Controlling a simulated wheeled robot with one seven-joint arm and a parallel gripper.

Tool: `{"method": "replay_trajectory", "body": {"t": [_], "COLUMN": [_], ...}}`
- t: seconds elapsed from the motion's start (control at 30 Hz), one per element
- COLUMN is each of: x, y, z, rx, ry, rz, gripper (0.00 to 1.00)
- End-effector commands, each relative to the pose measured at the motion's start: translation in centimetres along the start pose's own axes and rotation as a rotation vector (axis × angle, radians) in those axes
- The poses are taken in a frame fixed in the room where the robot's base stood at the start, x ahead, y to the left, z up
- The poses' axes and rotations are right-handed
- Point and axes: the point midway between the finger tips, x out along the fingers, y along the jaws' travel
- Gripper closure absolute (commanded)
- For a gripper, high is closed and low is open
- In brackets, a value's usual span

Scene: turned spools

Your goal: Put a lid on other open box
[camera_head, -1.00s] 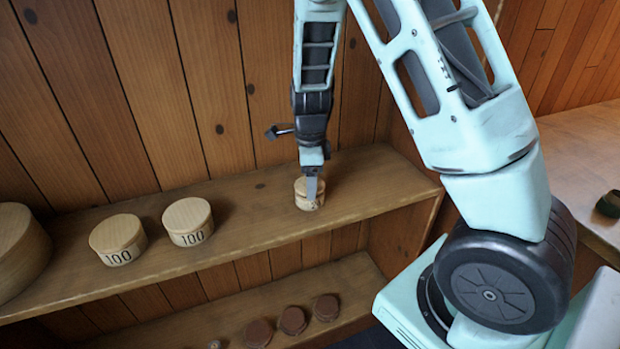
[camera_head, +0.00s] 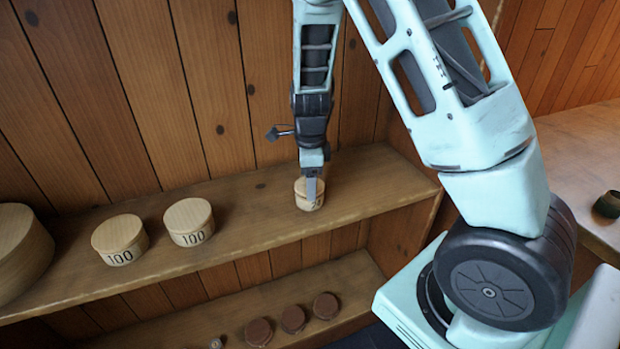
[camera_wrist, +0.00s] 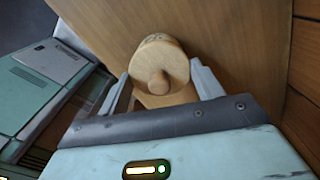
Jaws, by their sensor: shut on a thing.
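A small round pale wooden box (camera_head: 308,202) with dark markings on its side stands upright on the right part of the upper shelf. My gripper (camera_head: 311,192) is at this box from above, and its finger hides part of the box front. In the wrist view, the round wood piece (camera_wrist: 160,58) with a rounded knob sits between my two fingers (camera_wrist: 163,92), which are shut on it. Faint markings show on its far side. I cannot tell the seam between lid and box. Two larger round boxes marked 100, one (camera_head: 120,239) and another (camera_head: 190,221), stand left with tops covered.
A still larger round wooden box (camera_head: 22,252) stands at the far left of the upper shelf (camera_head: 255,213). Several brown round pieces (camera_head: 293,319) lie on the lower shelf (camera_head: 345,280). A plank wall rises behind.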

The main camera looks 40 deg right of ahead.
Motion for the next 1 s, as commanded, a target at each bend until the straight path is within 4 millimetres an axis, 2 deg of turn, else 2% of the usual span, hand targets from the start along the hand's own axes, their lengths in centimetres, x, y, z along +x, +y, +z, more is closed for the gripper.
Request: {"method": "replay_trajectory", "body": {"t": [0.4,0.43,0.5,0.7,0.77,1.0], "x": [0.21,0.21,0.21,0.2,0.21,0.2], "y": [-0.01,-0.01,-0.01,-0.01,-0.01,-0.01], "z": [-0.02,-0.01,-0.01,-0.01,-0.01,-0.01], "rx": [0.0,0.0,0.0,0.0,0.0,0.0], "ry": [0.0,0.0,0.0,0.0,0.0,0.0], "rz": [0.0,0.0,0.0,0.0,0.0,0.0], "gripper": [0.56,0.29,0.09,0.09,0.0,0.0]}}
